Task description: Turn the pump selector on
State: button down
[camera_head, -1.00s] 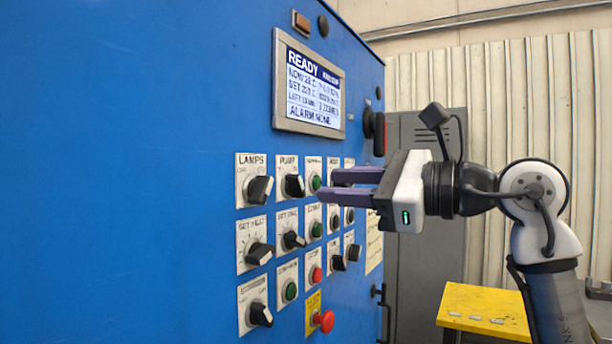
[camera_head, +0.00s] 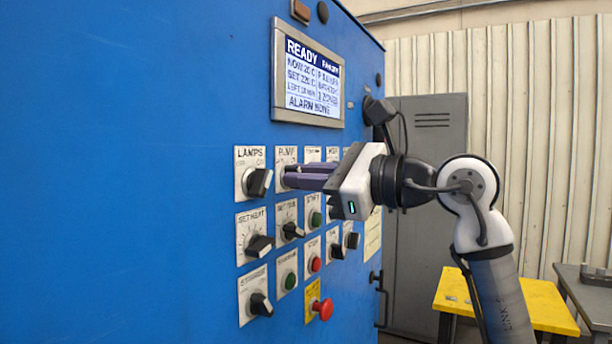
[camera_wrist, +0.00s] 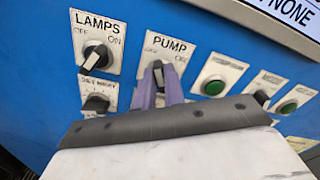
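The PUMP selector (camera_wrist: 158,72) is a black knob with a pale pointer on a white plate marked OFF and ON. In the wrist view its pointer leans to the OFF side. My gripper (camera_wrist: 158,76) has its two purple fingers on either side of the knob, close against it, and looks shut on it. In the head view my gripper (camera_head: 286,176) reaches the PUMP plate (camera_head: 286,155) from the right, and its fingers hide the knob.
The LAMPS selector (camera_head: 258,182) is close on the left, pointing towards ON in the wrist view. Green buttons, more knobs and a red emergency button (camera_head: 323,309) crowd the blue panel. The display (camera_head: 313,77) is above. A yellow table (camera_head: 548,300) stands at the right.

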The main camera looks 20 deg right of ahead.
jog(key=shift+m, duration=0.3)
jog(key=m+b, duration=0.1)
jog(key=m, duration=1)
jog(key=shift+w+d+b, duration=0.15)
jog(key=shift+b, duration=0.25)
jog(key=shift+m, duration=0.3)
jog(key=c, duration=1.5)
grip_release()
jog(key=shift+d, duration=0.1)
jog(key=b+v, duration=0.3)
jog(key=v, duration=1)
jog(key=shift+s+d, duration=0.15)
jog(key=shift+s, duration=0.2)
